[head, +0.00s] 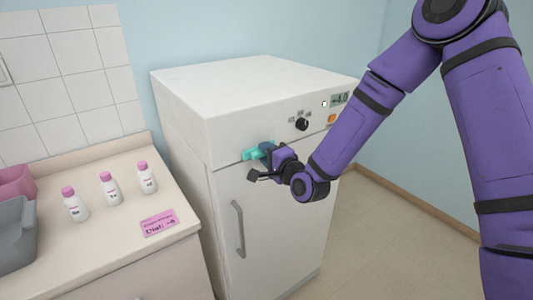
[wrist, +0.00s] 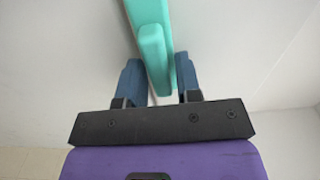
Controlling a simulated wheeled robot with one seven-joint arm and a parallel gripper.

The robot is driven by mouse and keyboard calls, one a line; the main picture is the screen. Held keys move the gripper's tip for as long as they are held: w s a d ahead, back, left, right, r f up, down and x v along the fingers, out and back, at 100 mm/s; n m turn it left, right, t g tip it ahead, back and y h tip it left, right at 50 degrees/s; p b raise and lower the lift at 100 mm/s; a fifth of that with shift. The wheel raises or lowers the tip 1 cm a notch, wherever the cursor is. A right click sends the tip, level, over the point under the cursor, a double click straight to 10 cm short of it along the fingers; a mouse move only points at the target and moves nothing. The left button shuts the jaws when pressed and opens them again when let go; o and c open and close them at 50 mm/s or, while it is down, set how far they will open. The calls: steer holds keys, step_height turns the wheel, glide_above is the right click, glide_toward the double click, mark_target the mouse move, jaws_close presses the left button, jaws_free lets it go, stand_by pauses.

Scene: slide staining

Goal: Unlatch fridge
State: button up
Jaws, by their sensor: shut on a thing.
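A white fridge (head: 265,220) stands in the middle of the head view, its door shut, with a grey vertical handle (head: 238,229) on the door. A teal latch (head: 252,154) sits near the top edge of the door; in the wrist view the latch (wrist: 155,55) runs between my fingers. My gripper (head: 267,152) is at the latch, and its blue fingers (wrist: 160,80) are on both sides of the latch's raised part, shut on it. My gripper partly hides the latch in the head view.
A counter (head: 105,255) left of the fridge holds several white bottles with pink caps (head: 108,190), a pink label card (head: 159,222) and a grey bin (head: 12,235). A black knob (head: 302,124) and a small display (head: 340,99) are on the fridge's upper front. Floor at the right is clear.

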steer(key=shift+m, duration=0.3)
steer(key=o, duration=0.7)
steer(key=v, duration=1.1)
steer(key=shift+w, duration=0.15)
